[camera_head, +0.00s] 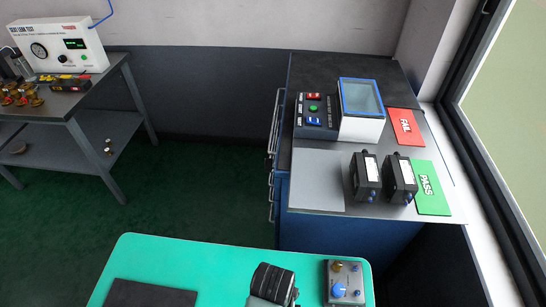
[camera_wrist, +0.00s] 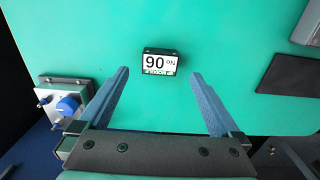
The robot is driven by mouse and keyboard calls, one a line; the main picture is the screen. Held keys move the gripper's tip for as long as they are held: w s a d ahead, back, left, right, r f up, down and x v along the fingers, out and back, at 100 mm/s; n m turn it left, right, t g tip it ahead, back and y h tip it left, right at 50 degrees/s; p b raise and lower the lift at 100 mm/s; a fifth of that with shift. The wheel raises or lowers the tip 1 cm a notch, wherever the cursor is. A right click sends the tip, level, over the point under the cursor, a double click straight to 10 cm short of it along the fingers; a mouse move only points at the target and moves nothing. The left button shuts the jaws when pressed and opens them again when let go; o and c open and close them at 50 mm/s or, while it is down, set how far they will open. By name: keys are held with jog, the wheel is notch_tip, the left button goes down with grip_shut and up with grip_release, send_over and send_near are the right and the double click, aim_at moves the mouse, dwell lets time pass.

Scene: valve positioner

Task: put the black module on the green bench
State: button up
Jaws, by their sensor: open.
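The green bench (camera_head: 225,258) fills the bottom of the head view and most of the wrist view (camera_wrist: 220,30). In the wrist view a small black block (camera_wrist: 159,61) with a white label lies on the green surface; the label appears upside down and has green at its lower edge. My gripper (camera_wrist: 159,74) is open, with the block seen between and just beyond its fingertips; I cannot tell the height gap. In the head view two black modules (camera_head: 365,177) (camera_head: 400,179) with white labels stand on the counter at right.
A grey box with a blue knob (camera_head: 345,283) sits at the green bench's right end, also left in the wrist view (camera_wrist: 68,106). A dark mat (camera_head: 150,293) lies at left. The counter holds a red FAIL card (camera_head: 405,126) and green PASS card (camera_head: 430,187).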

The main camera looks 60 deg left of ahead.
notch_tip(320, 180, up, 6)
dwell(0.4)
jog(key=w+a+r+m+t+y, duration=0.25)
jog(key=w+r+t, duration=0.35)
jog(key=w+r, duration=0.85)
jog(key=w+d+r+m+t+y, duration=0.1)
jog(key=w+d+r+t, duration=0.2)
jog(key=r, duration=0.4)
jog(key=w+d+r+m+t, duration=0.1)
jog(key=w+r+t, duration=0.2)
jog(key=w+r, duration=0.3)
jog(key=w+d+r+m+t+y, duration=0.1)
jog(key=w+d+r+t, duration=0.2)
jog(key=r, duration=0.5)
jog(key=s+d+r+m+t+h, duration=0.1)
jog(key=d+r+t, duration=0.2)
jog(key=r, duration=0.5)
jog(key=d+r+m+t, duration=0.1)
jog(key=d+r+t, duration=0.15)
jog(key=r, duration=0.45)
jog(key=s+d+r+m+t+h, duration=0.1)
jog(key=s+d+r+t, duration=0.2)
jog(key=r, duration=0.5)
jog(key=s+d+r+m+t+h, duration=0.1)
jog(key=s+d+r+t+h, duration=0.1)
jog(key=s+d+r+t, duration=0.2)
jog(key=s+r, duration=0.3)
jog(key=r, duration=0.2)
jog(key=shift+s+d, duration=0.4)
